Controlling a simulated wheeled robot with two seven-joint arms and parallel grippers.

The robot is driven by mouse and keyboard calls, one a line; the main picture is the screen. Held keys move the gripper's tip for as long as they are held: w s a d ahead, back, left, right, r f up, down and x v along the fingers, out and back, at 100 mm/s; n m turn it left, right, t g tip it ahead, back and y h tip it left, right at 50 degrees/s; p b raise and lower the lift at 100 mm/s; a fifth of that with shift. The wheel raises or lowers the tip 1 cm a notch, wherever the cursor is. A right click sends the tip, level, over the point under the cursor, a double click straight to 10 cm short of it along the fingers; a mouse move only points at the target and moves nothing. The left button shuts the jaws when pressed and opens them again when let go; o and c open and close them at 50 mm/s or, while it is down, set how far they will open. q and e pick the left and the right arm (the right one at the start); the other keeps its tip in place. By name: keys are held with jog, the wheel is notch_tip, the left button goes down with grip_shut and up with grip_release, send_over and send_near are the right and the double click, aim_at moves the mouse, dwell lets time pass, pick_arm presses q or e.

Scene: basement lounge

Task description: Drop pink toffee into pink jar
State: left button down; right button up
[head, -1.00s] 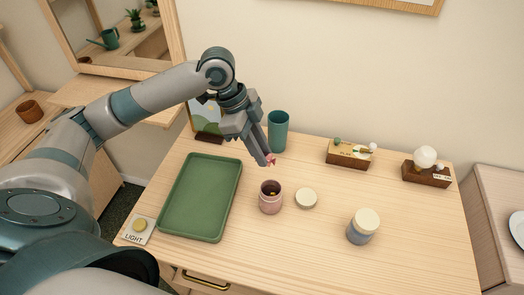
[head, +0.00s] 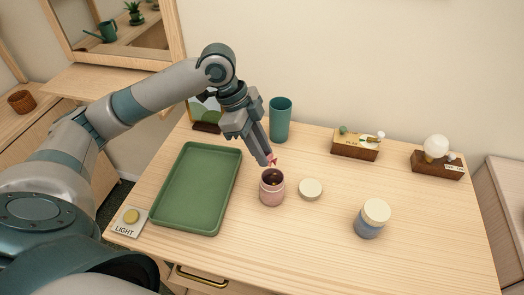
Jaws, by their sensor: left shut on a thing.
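The pink jar (head: 272,193) stands open and upright on the wooden table, right of the green tray. A yellowish thing shows inside it. My left gripper (head: 268,162) is shut on the pink toffee (head: 272,160), small and pink at the fingertips. In the picture, the toffee is just above the jar's open mouth; its exact height over the rim is hard to tell. A pale round lid (head: 311,189) lies on the table just right of the jar. My right gripper is not in view.
The empty green tray (head: 196,190) lies left of the jar. A teal cup (head: 280,120) stands behind it. A blue-grey jar with a cream lid (head: 372,218) stands to the right. Two wooden blocks with small items (head: 355,148) (head: 438,168) are at the back. The table's front right is clear.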

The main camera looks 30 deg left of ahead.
pick_arm(q)
jog(key=shift+f, duration=0.2)
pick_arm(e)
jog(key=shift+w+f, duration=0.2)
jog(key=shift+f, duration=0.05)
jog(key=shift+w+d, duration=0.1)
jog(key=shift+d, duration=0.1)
pick_arm(q)
jog(key=c, duration=1.5)
grip_release()
jog(key=shift+r, duration=0.1)
jog(key=b+v, duration=0.2)
jog(key=v, duration=1.5)
jog(key=shift+r, duration=0.15)
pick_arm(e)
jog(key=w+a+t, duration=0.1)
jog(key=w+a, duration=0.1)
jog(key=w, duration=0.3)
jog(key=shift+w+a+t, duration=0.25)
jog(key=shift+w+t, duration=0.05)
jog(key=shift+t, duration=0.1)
